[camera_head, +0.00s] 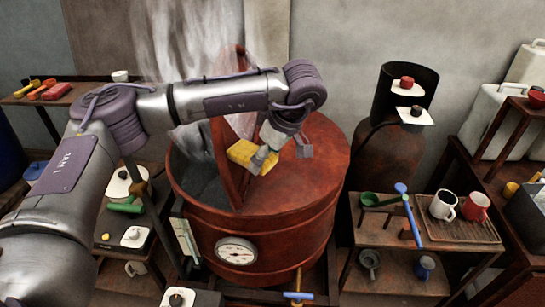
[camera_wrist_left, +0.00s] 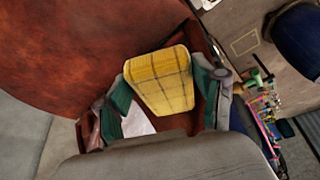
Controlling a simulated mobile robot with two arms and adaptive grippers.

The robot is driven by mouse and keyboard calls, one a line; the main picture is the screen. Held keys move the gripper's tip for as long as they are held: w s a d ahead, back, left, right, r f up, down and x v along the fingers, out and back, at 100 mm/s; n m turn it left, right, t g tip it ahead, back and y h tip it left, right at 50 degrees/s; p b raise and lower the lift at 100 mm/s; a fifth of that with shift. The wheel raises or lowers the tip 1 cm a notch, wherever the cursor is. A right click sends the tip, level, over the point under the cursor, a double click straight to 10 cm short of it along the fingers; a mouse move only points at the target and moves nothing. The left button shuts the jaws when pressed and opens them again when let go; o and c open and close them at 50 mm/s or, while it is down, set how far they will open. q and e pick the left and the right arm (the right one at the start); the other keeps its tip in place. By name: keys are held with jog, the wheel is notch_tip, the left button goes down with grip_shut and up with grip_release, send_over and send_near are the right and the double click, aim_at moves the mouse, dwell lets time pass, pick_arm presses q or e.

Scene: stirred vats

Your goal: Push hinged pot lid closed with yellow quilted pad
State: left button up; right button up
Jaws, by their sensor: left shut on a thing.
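A large red-brown pot (camera_head: 265,222) stands in the middle of the head view. Its right half is covered by a flat top (camera_head: 315,155); its left half is open, with grey contents (camera_head: 195,180) and steam rising. The hinged lid (camera_head: 226,165) stands raised, steeply tilted, along the middle of the pot, partly hidden behind my arm. My left gripper (camera_head: 264,158) is shut on the yellow quilted pad (camera_head: 243,152) beside the lid, above the covered half. The pad also shows between green-lined fingers in the left wrist view (camera_wrist_left: 160,80). Whether the pad touches the lid is unclear. My right gripper is out of view.
A round gauge (camera_head: 236,251) sits on the pot's front. A rack with a white mug (camera_head: 443,205), a red mug (camera_head: 476,207) and a blue-handled tool (camera_head: 409,215) stands at right. A dark cylinder (camera_head: 404,92) stands behind right. Shelves with tools line the left.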

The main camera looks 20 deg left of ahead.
aim_at(251, 158)
pick_arm(q)
jog(key=shift+s+a+f+b, duration=0.15)
jog(key=shift+s+a+b, duration=0.1)
jog(key=shift+a, duration=0.55)
jog(key=shift+s+a+f+b, duration=0.1)
jog(key=shift+s+a+b, duration=0.1)
jog(key=shift+a, duration=0.6)
jog(key=shift+d+r, duration=0.1)
dwell(0.5)
jog(key=shift+s+r, duration=0.2)
jog(key=shift+r, duration=0.05)
jog(key=s+d+r+p, duration=0.1)
jog(key=s+r+p, duration=0.1)
jog(key=s+r, duration=0.2)
jog(key=shift+s+d+r, duration=0.2)
jog(key=shift+s+d, duration=0.1)
jog(key=shift+s, duration=0.4)
